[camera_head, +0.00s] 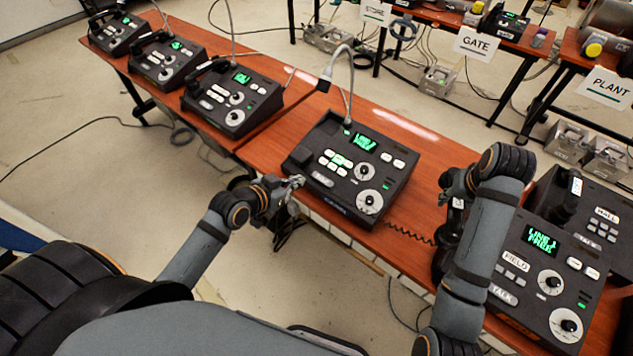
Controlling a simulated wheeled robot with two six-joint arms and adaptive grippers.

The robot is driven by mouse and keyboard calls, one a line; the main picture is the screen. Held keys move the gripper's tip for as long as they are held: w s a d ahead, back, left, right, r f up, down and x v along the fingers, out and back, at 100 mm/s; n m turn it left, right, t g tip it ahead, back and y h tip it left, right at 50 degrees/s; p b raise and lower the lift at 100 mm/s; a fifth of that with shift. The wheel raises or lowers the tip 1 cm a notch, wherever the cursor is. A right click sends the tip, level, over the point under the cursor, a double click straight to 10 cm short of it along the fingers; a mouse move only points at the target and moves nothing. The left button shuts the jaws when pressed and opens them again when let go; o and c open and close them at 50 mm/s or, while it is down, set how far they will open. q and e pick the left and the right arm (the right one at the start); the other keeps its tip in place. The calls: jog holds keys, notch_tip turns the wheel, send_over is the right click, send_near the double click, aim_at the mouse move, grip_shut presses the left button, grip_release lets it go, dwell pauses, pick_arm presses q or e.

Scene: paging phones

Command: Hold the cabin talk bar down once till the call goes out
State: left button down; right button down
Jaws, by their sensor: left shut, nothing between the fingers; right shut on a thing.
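A black desk unit (345,168) with a gooseneck microphone and a lit green screen sits in the middle of the table. I cannot read a cabin label on it. A pale bar (322,179) lies at its front left corner. My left gripper (297,181) is shut and empty beside that corner, just left of the bar; I cannot tell whether it touches the unit. My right gripper (453,187) is shut on a dark handset (441,262), largely hidden by my arm, left of the FIELD unit (545,262). The FIELD screen reads "LINE 1" with a blurred word below.
The HALL unit (600,215) stands at the far right. Several similar units, one of them here (231,97), line the left table. Tables with GATE (478,44) and PLANT (606,86) signs stand behind. A coiled cord (408,235) crosses the wooden table (395,228).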

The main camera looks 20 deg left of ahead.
pick_arm(q)
jog(key=shift+w+f, duration=0.1)
jog(key=shift+w, duration=0.05)
send_near(324, 177)
jog(key=w+d+r, duration=0.1)
jog(key=w+d, duration=0.1)
jog(key=w, duration=0.2)
pick_arm(e)
jog(key=shift+w+r+p, duration=0.1)
jog(key=shift+r+p, duration=0.2)
jog(key=shift+p, duration=0.05)
pick_arm(q)
jog(key=shift+w+a+f, duration=0.1)
jog(key=shift+w+f, duration=0.1)
jog(key=shift+f, duration=0.35)
jog(key=shift+w+f, duration=0.2)
jog(key=shift+f, duration=0.35)
jog(key=shift+w+f, duration=0.15)
jog(key=shift+f, duration=0.65)
pick_arm(e)
jog(key=shift+r, duration=0.1)
pick_arm(q)
jog(key=shift+f, duration=0.1)
